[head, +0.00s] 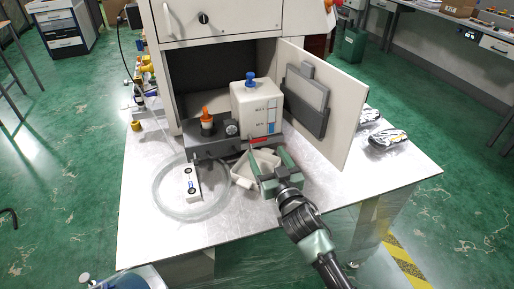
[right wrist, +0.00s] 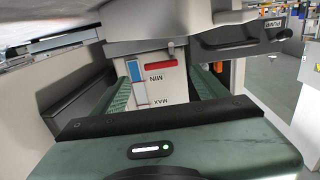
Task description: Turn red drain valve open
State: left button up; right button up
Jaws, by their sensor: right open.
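The red drain valve (head: 260,141) is a short red bar low on the front of a white tank (head: 250,105) with a blue cap and level marks. In the right wrist view the red drain valve (right wrist: 163,65) lies horizontally ahead, between my green fingers, beside the MIN and MAX gauge. My right gripper (head: 267,151) is open and empty in front of the tank, with the red bar near its fingertips. I cannot tell whether a finger touches the bar. My left gripper is not in view.
A white angular container (head: 243,178) sits just left of my right gripper. A coiled clear hose (head: 160,203) and a white box with black knobs (head: 192,184) lie farther left. The open cabinet door (head: 345,110) stands close on the right. The table's front is clear.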

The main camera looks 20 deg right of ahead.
aim_at(259, 141)
jog(key=w, duration=0.4)
jog(key=shift+w+a+r, duration=0.1)
jog(key=shift+w+a, duration=0.05)
jog(key=shift+w, duration=0.8)
jog(key=c, duration=1.4)
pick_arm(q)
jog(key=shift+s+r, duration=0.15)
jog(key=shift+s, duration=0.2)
